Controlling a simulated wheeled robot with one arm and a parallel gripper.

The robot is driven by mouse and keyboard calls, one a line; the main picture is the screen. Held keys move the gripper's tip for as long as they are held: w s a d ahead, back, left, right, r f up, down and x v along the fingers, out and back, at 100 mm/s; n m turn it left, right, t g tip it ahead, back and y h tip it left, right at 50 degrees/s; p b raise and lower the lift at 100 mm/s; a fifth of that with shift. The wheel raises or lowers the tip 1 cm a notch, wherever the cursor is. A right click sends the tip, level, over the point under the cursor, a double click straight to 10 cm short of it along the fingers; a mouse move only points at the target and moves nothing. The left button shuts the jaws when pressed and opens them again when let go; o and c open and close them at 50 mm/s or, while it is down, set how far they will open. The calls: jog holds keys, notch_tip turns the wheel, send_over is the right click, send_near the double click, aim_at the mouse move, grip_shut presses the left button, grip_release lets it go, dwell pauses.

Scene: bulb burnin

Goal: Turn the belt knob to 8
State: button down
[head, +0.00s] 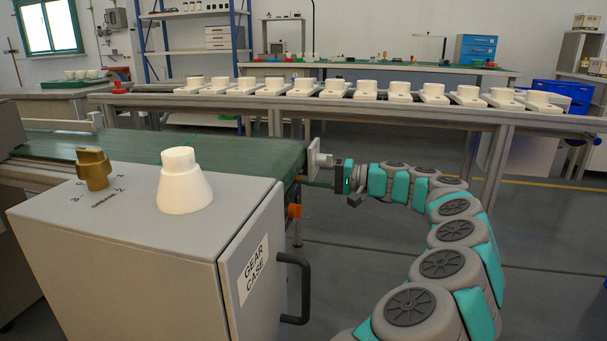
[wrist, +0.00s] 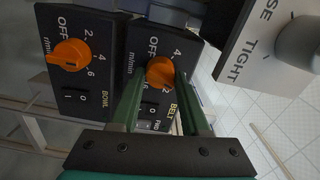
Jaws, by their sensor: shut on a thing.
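The orange belt knob (wrist: 160,72) is on a black panel (wrist: 137,62) labelled BELT in the wrist view. My gripper (wrist: 160,88) has its two green fingers on either side of this knob and is shut on it. The dial shows OFF and a 4, with other marks partly covered by the fingers. I cannot tell exactly which mark the knob points to. In the head view my gripper (head: 335,184) is at the conveyor's right end, beyond the gear case; the belt knob cannot be made out there.
A BOWL panel with its own orange knob (wrist: 70,55) sits left of the belt panel. A pale plate (wrist: 250,45) marked TIGHT, with a grey knob, is close on the right. The gear case (head: 140,230) and green conveyor belt (head: 230,148) stand left of my arm.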

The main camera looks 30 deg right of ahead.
jog(key=shift+a+n, duration=0.1)
jog(key=shift+n, duration=2.1)
jog(key=shift+c, duration=1.9)
grip_release()
jog(key=v, duration=0.8)
jog(key=shift+p, duration=0.3)
